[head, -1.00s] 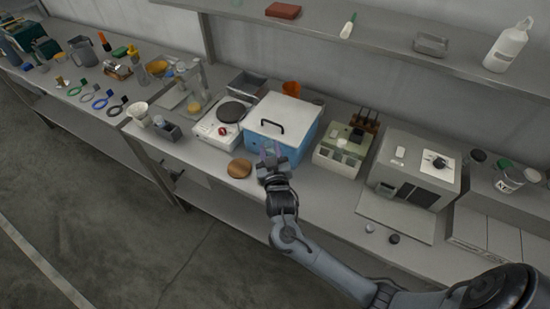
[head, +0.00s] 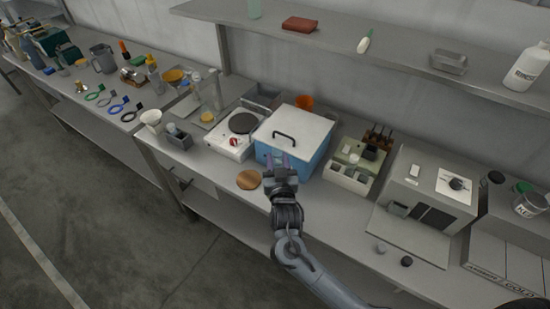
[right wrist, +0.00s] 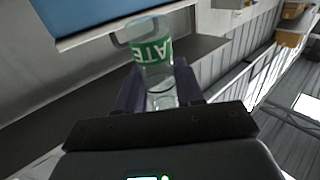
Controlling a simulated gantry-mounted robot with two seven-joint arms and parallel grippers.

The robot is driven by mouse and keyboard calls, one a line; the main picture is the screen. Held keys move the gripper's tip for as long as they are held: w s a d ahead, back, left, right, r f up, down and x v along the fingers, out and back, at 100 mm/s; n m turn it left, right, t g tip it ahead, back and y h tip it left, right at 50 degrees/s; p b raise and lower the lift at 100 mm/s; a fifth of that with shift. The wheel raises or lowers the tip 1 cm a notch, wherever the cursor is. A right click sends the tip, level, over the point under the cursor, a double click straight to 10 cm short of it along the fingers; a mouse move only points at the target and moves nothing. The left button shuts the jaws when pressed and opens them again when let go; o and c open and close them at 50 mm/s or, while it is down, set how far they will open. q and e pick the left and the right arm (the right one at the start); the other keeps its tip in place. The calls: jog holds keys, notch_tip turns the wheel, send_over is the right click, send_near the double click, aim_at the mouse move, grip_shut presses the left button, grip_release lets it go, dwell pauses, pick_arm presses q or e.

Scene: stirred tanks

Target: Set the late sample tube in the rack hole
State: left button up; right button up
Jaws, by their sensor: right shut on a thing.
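My right gripper (head: 279,162) is in front of the blue box with a white lid (head: 293,138). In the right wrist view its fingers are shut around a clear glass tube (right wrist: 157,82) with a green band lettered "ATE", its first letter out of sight. The tube stands out beyond the fingers, tilted in that view. In the head view the tube is too small to make out clearly. A brown rack-like stand (head: 377,138) is at the back of the bench, right of the blue box; its holes cannot be made out. My left gripper is not in view.
A pale compartment box (head: 348,179) stands right of the blue box, in front of the brown stand. A grey machine (head: 428,190) is farther right. A round brown disc (head: 248,180) lies left of my gripper. A hotplate (head: 233,141) is left of the box.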

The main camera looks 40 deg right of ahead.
jog(key=shift+f, duration=0.1)
jog(key=shift+s+f, duration=0.15)
jog(key=shift+f, duration=0.2)
jog(key=s+a+f+n+t+y, duration=0.2)
jog(key=s+a+f+n+y, duration=0.3)
jog(key=s, duration=0.4)
jog(key=a+r+n+y, duration=0.1)
jog(key=a+r+y, duration=0.3)
jog(key=a+r, duration=0.3)
notch_tip(320, 180, up, 16)
jog(key=s+p, duration=0.3)
jog(key=p, duration=2.5)
jog(key=shift+a+r+t, duration=0.15)
jog(key=shift+t, duration=0.15)
